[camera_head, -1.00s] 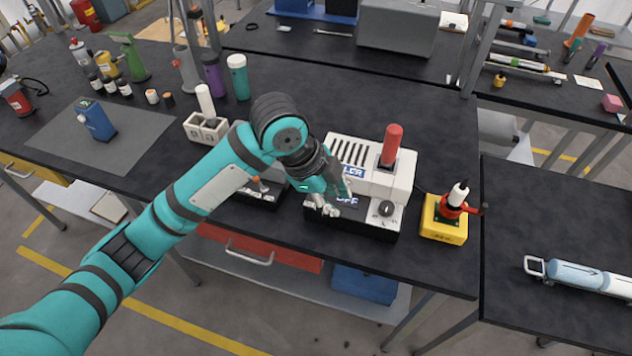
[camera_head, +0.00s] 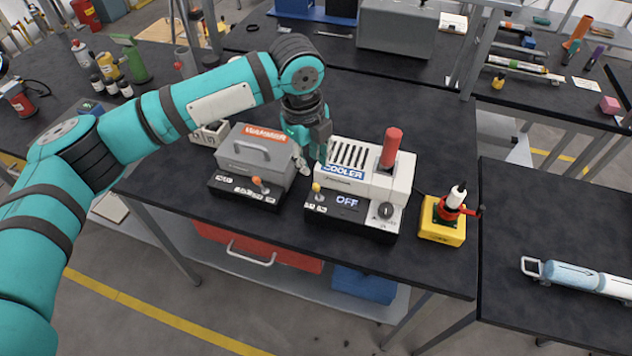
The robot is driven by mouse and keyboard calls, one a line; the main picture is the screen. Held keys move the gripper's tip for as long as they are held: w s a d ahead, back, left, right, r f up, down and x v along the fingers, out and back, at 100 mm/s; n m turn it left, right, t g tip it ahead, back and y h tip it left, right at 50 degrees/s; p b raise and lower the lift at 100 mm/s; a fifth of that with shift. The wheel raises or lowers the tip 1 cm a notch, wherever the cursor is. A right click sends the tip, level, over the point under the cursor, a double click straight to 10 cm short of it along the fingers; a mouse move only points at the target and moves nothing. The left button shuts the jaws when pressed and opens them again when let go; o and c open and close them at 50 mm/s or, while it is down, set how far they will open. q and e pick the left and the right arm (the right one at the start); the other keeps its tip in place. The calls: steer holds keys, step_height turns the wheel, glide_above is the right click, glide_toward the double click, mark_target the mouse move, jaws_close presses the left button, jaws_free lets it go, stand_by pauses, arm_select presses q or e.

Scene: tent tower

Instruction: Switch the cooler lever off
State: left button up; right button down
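The cooler (camera_head: 370,170) is a white machine with a slotted top and a black front base on the dark bench. A blue "COOLER" label is on it and its display (camera_head: 347,202) reads OFF. Its small lever with a yellow knob (camera_head: 317,187) stands at the left end of the black base. A red cylinder (camera_head: 391,148) stands upright in its top. My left gripper (camera_head: 309,168) points down just behind and left of the yellow knob, apart from it. I cannot tell how far its fingers are open. My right gripper is not in view.
A grey warmer (camera_head: 255,155) with a handle and an orange-knobbed lever (camera_head: 258,182) stands close to the cooler's left. A yellow block with a red clamp (camera_head: 443,222) stands to its right. A white holder (camera_head: 208,134) is partly hidden behind my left arm. The bench front is clear.

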mark_target(316, 184)
arm_select(q)
steer(key=f, duration=0.3)
steer(key=f+p, duration=0.1)
steer(key=f, duration=0.2)
steer(key=w+d+f, duration=0.1)
steer(key=f, duration=0.3)
steer(key=shift+p, duration=0.35)
jaws_close()
